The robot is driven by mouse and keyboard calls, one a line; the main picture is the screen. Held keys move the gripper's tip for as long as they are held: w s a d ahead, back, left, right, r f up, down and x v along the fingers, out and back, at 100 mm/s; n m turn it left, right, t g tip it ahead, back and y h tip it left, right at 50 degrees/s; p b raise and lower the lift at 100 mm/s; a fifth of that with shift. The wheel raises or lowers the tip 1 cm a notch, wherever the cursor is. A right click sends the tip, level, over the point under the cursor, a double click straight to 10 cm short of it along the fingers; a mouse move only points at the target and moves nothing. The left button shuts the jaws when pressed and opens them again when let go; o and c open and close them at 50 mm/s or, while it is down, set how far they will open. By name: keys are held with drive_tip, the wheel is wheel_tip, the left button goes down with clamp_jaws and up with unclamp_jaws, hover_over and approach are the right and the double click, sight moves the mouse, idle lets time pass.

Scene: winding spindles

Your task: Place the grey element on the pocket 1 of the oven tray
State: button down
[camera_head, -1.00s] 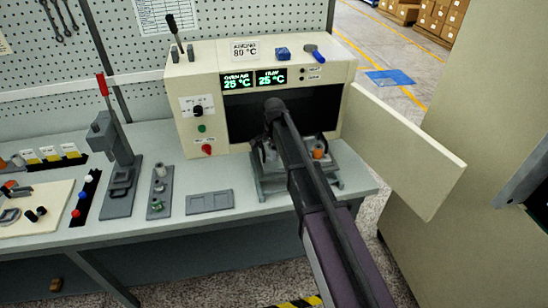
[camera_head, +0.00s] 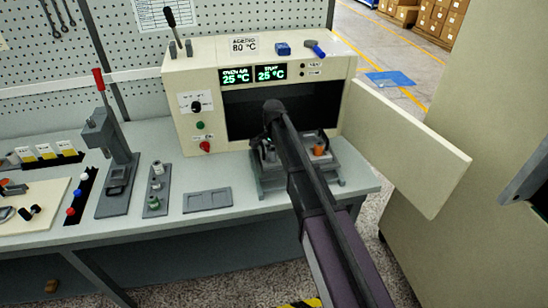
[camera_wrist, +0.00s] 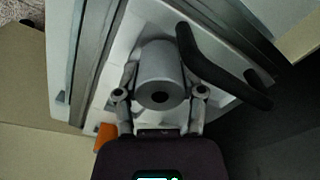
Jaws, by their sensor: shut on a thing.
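The grey element (camera_wrist: 158,72) is a grey cylinder with a dark hole in its end, in the middle of the wrist view. My gripper (camera_wrist: 160,92) has a finger on each side of it and is shut on it. In the head view my dark arm covers the gripper and the element. The oven tray (camera_head: 338,178) is a grey frame on the bench in front of the open oven. My arm's end is over it, hiding its middle. I cannot tell which pocket is pocket 1, or whether the element touches the tray.
The oven (camera_head: 290,58) is open, with its door (camera_head: 410,150) swung out at the right. An orange part (camera_head: 318,150) is on the tray, and a black curved handle (camera_wrist: 215,70) is close right of the element. A flat grey plate (camera_head: 207,200) and a lever press (camera_head: 115,170) stand left.

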sight(274, 149)
drive_tip(key=shift+f, duration=0.25)
drive_tip(key=shift+c, duration=1)
unclamp_jaws()
drive_tip(key=shift+r, duration=0.15)
wheel_tip(274, 149, up, 12)
drive_tip(key=p, duration=1.2)
idle(0.3)
drive_tip(key=s+d+n, duration=0.8)
drive_tip(key=s+d, duration=1.5)
drive_tip(key=s, duration=0.3)
